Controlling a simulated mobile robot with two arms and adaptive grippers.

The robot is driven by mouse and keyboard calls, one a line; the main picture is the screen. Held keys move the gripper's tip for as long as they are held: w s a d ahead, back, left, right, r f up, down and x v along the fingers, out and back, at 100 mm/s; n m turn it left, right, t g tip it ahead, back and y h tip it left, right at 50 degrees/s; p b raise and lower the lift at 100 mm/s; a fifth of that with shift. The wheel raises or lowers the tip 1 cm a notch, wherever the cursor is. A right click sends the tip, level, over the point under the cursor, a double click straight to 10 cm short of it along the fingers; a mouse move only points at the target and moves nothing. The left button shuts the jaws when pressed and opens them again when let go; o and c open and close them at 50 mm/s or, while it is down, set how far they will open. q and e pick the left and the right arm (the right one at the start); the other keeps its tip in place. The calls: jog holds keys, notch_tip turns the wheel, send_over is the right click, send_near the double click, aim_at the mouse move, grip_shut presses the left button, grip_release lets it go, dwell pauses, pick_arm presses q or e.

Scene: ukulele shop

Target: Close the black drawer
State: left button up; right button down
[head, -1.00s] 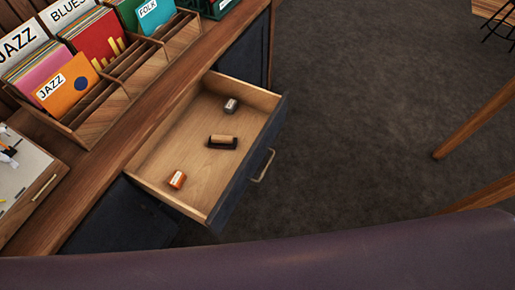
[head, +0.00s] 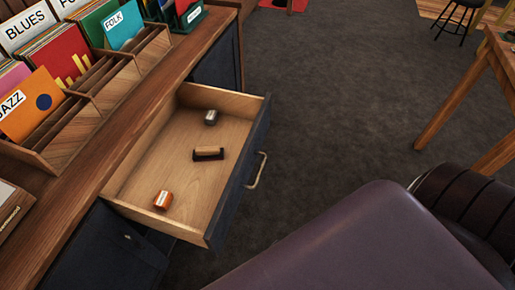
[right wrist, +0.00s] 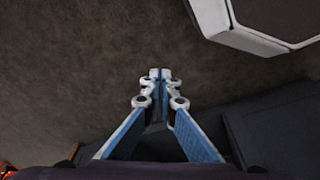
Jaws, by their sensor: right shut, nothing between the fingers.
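The black drawer (head: 246,170) stands pulled out from the wooden counter in the head view. Its dark front has a light metal handle (head: 257,170) facing right. Inside lie a grey item (head: 211,117), a dark item with a tan top (head: 208,154) and an orange item (head: 163,200). My right gripper (right wrist: 161,74) shows in the right wrist view, shut and empty, over dark carpet. It is not visible in the head view, so its distance from the drawer cannot be told. My left gripper is in neither view.
Record bins (head: 68,145) stand on the counter (head: 95,180) at the left. A wooden table leg (head: 440,118) and a black stool (head: 458,20) are at the right. A pale-edged dark object shows at upper right in the wrist view (right wrist: 255,38).

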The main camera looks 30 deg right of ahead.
jog(key=w+r+t+b, duration=0.1)
jog(key=w+r+b, duration=0.3)
jog(key=w+r, duration=0.1)
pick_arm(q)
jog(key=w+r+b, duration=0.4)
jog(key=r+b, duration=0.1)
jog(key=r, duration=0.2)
pick_arm(e)
jog(key=m+t+y+b, duration=0.1)
jog(key=m+t+y, duration=1)
jog(key=m, duration=1.9)
send_near(257, 138)
jog(key=shift+g+y, duration=0.3)
jog(key=x, duration=0.6)
jog(key=shift+w+d, duration=0.2)
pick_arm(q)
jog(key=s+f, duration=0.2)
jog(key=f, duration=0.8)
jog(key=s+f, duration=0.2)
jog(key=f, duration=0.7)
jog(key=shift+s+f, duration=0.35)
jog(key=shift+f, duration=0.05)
pick_arm(e)
jog(key=shift+w+a+f, duration=0.1)
jog(key=shift+w+a, duration=0.25)
jog(key=shift+w, duration=0.05)
